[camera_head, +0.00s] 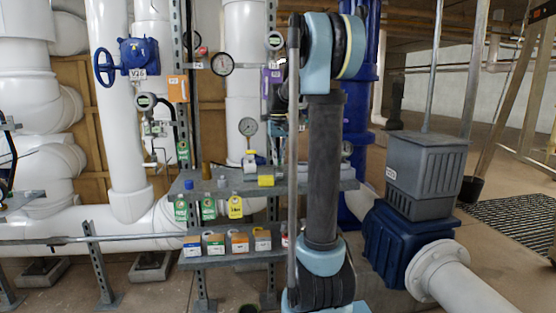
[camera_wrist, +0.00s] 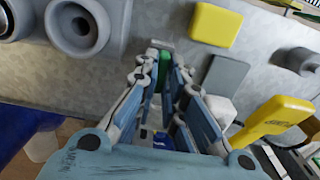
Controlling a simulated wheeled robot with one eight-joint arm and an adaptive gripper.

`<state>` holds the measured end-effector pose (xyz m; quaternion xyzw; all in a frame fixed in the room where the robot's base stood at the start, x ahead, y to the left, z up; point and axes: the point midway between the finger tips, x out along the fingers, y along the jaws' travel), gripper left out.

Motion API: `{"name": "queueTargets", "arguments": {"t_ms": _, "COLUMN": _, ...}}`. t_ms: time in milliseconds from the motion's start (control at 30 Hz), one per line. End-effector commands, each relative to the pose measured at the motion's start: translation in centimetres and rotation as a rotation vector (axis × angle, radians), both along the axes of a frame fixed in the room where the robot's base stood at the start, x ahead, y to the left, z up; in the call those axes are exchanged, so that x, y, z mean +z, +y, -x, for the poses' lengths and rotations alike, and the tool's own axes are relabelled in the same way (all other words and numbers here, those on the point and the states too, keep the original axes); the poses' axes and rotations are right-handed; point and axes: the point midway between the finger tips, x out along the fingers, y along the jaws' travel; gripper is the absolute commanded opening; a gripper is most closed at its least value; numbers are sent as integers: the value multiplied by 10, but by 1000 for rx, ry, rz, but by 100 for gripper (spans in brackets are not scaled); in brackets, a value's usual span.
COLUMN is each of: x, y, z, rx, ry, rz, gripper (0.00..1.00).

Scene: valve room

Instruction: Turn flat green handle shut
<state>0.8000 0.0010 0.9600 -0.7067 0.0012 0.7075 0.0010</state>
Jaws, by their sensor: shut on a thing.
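The flat green handle (camera_wrist: 163,62) shows in the wrist view as a small green piece between my fingertips. My gripper (camera_wrist: 164,72) is shut on it, with a blue-grey finger on each side. The fingers hide most of the handle, so I cannot tell its angle or how its valve sits. In the head view my own arm stands in front of the middle of the shelf rack, and the gripper and the handle cannot be made out there.
In the wrist view a yellow block (camera_wrist: 215,25), a grey plate (camera_wrist: 222,82) and a yellow lever (camera_wrist: 272,120) lie right of the fingers. A round grey fitting (camera_wrist: 78,28) is at left. The head view shows shelves (camera_head: 225,240) with small containers, white pipes (camera_head: 110,90) and a blue pump (camera_head: 385,245).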

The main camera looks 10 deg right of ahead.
Motion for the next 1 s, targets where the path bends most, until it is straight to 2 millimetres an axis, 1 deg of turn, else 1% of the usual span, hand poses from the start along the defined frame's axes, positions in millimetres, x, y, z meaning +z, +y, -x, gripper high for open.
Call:
{"name": "queueTargets", "arguments": {"t_ms": 167, "x": 0, "y": 0, "z": 0, "rx": -32, "ry": 0, "rz": -1, "gripper": 0}}
{"name": "queueTargets", "arguments": {"t_ms": 367, "x": 0, "y": 1, "z": 0, "rx": -135, "ry": 0, "rz": -1, "gripper": 0}}
{"name": "queueTargets", "arguments": {"t_ms": 1000, "x": 1, "y": 1, "z": 0, "rx": -722, "ry": 0, "rz": -1, "gripper": 0}}
